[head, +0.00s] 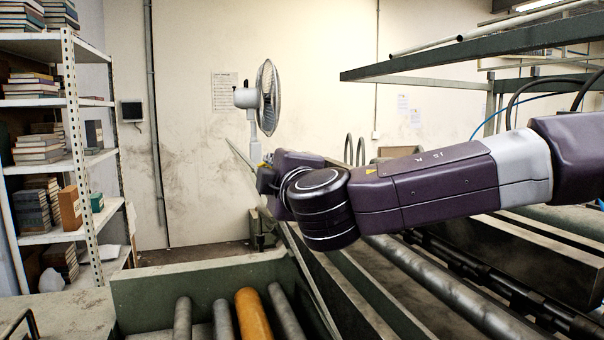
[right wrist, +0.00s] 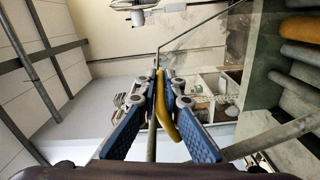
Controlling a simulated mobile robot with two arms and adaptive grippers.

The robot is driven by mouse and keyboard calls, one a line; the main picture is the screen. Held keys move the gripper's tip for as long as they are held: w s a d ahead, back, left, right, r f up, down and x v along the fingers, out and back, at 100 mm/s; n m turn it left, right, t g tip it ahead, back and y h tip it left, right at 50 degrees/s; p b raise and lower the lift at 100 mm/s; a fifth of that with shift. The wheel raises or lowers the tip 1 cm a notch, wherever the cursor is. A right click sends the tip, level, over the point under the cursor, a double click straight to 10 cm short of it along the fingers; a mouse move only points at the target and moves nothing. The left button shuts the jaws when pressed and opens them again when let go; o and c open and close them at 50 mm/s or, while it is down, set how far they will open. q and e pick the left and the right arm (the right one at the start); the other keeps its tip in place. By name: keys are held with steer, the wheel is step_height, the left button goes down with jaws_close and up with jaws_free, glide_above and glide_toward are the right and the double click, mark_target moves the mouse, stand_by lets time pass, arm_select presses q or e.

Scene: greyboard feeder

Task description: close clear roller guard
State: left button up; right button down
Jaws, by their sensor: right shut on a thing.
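My right gripper (head: 268,172) reaches in from the right in the head view, beyond the rollers. In the right wrist view, its blue-padded fingers (right wrist: 160,80) are shut on a yellow handle (right wrist: 166,112), which sticks out between them towards the camera. A thin rail (head: 240,155) rises up and left from the gripper in the head view. It looks like an edge of the clear roller guard, raised and slanted. The guard's clear sheet is hard to make out. My left gripper is in neither view.
Grey rollers and an orange roller (head: 253,314) lie in the green frame (head: 205,280) at the front. A long roller (head: 445,285) lies below my right arm. A fan (head: 268,98) stands behind the gripper. A shelf (head: 66,130) of books stands at left.

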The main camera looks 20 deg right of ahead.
steer(key=shift+w+a+f+n+b, duration=0.1)
steer(key=shift+a+f+n+b, duration=0.2)
steer(key=shift+a, duration=0.5)
steer(key=shift+w+a+f+n+b, duration=0.15)
steer(key=shift+a+f, duration=0.2)
steer(key=shift+a, duration=0.4)
steer(key=c, duration=2.1)
jaws_free()
steer(key=shift+s, duration=0.1)
steer(key=s, duration=0.8)
steer(key=s+a, duration=0.1)
steer(key=s, duration=0.3)
steer(key=shift+a, duration=0.1)
